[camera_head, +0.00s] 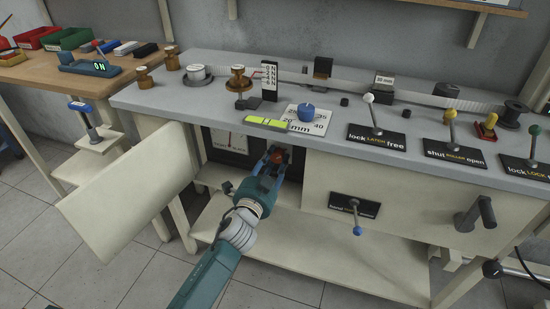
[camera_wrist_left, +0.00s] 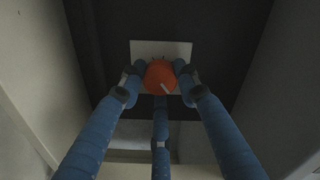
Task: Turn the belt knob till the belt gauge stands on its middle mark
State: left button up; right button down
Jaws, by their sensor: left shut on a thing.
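The belt knob appears as a red-orange knob with a pale pointer line (camera_wrist_left: 161,75), set on a white plate (camera_wrist_left: 143,48) inside a dark recess. My left gripper (camera_wrist_left: 160,85) is shut on the knob, with its blue fingers on both sides and one below. In the head view the gripper (camera_head: 275,160) reaches into the open bay under the bench top, and a bit of the red knob (camera_head: 284,156) shows between its fingers. A white dial face with a dark needle (camera_head: 229,141), perhaps the belt gauge, is partly visible left of the gripper; its marks are too small to read. My right gripper is out of view.
An open cream door panel (camera_head: 125,185) hangs left of the bay. The bench top (camera_head: 215,107) carries levers, a blue knob (camera_head: 306,111) and a belt. A lever with a blue ball (camera_head: 357,231) and a crank handle (camera_head: 475,213) stick out at the right front.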

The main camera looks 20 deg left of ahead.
pick_arm(q)
jog(key=m, duration=0.5)
jog(key=shift+d+r+p, duration=0.1)
jog(key=shift+p, duration=0.2)
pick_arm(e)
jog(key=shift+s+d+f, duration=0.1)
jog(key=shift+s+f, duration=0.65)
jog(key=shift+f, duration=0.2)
pick_arm(q)
jog(key=shift+m, duration=0.3)
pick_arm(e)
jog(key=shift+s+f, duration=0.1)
pick_arm(q)
jog(key=o, duration=1.1)
jog(key=shift+d, duration=0.1)
jog(key=shift+o, duration=0.2)
jog(key=shift+s, duration=0.2)
jog(key=s, duration=1.1)
jog(key=shift+s+a, duration=0.25)
jog(key=shift+s, duration=0.05)
